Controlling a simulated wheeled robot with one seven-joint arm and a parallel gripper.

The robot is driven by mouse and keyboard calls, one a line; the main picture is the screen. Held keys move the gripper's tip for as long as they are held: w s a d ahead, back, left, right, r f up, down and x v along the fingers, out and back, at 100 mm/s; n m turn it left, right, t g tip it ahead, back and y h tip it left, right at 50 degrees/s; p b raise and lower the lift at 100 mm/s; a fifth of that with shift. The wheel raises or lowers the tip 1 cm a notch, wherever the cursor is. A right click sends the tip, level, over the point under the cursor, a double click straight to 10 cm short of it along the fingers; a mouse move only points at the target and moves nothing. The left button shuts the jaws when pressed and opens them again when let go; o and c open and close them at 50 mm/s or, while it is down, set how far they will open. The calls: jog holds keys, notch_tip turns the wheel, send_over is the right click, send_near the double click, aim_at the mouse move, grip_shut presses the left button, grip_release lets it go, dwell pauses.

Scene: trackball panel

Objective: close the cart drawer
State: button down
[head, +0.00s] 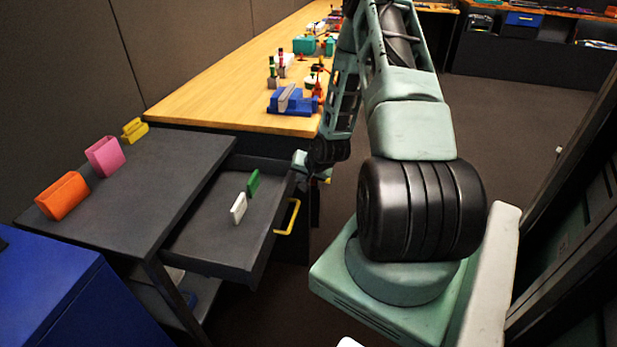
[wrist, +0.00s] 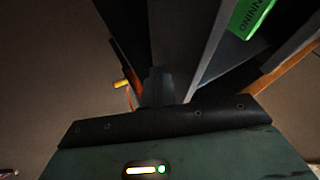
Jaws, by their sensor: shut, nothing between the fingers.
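The dark grey cart (head: 150,190) stands at the left, with its drawer (head: 205,240) pulled out to the right. The drawer front has a yellow handle (head: 287,217). A white block (head: 238,208) and a green block (head: 253,183) stand upright in the drawer. My gripper (head: 312,168) is near the far end of the drawer front, partly hidden by my arm. In the wrist view its shut, empty fingers (wrist: 160,88) are beside a dark panel edge, with a green lettered block (wrist: 250,15) beyond. I cannot tell whether the fingers touch the drawer.
An orange holder (head: 62,196), a pink holder (head: 105,156) and a yellow holder (head: 134,130) sit on the cart top. A wooden workbench (head: 200,100) with several tools lies behind. A blue cabinet (head: 50,295) is at front left. Open floor (head: 500,130) lies right of the bench.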

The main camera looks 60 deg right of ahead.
jog(key=b, duration=0.2)
send_over(245, 180)
dwell(0.3)
jog(key=shift+s, duration=0.1)
